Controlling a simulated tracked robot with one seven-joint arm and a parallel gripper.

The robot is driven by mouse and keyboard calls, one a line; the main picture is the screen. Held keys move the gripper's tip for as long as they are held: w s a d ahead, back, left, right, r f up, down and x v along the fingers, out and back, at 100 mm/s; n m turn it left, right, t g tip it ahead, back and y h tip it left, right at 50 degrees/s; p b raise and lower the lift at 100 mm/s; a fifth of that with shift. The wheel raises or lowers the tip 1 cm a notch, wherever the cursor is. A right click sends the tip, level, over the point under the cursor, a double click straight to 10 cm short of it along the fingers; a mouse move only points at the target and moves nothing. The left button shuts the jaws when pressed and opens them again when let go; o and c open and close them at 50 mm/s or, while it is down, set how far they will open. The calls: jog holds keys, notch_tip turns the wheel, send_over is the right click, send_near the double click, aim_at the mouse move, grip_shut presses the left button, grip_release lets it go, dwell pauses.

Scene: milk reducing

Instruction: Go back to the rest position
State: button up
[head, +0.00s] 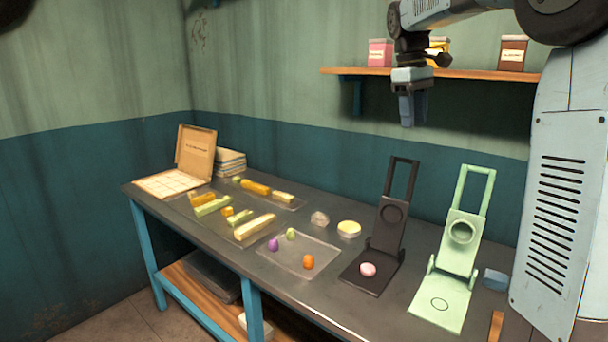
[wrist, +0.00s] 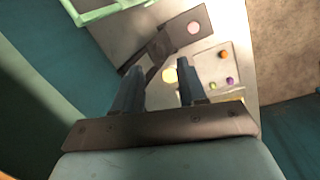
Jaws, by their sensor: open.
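My gripper (head: 408,110) hangs in the air in the head view, above the back of the table (head: 325,268) and in front of the wall shelf. It points down. In the wrist view my gripper (wrist: 160,88) has its two fingers apart with nothing held between them. The table with its presses and small pieces lies well below and beyond the fingertips. The gripper touches nothing.
A dark press (head: 385,228) holds a pink ball (head: 368,269); a green press (head: 457,250) stands beside it. A clear tray (head: 283,262) bears small coloured balls. Yellow and green bars lie farther left. The shelf (head: 465,74) with canisters is close behind my gripper.

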jog(key=s+f+m+t, duration=0.2)
jog(key=s+f, duration=0.2)
jog(key=s, duration=0.5)
jog(key=s+a+f+m+t+y, duration=0.1)
jog(key=s+f, duration=0.4)
jog(key=s, duration=0.5)
jog(key=s+a+f+m+t, duration=0.1)
jog(key=s+f+m, duration=0.3)
jog(key=s, duration=0.6)
jog(key=shift+a+f+t+y, duration=0.15)
jog(key=shift+f+t+y, duration=0.15)
jog(key=shift+f+t, duration=0.5)
jog(key=shift+r, duration=0.1)
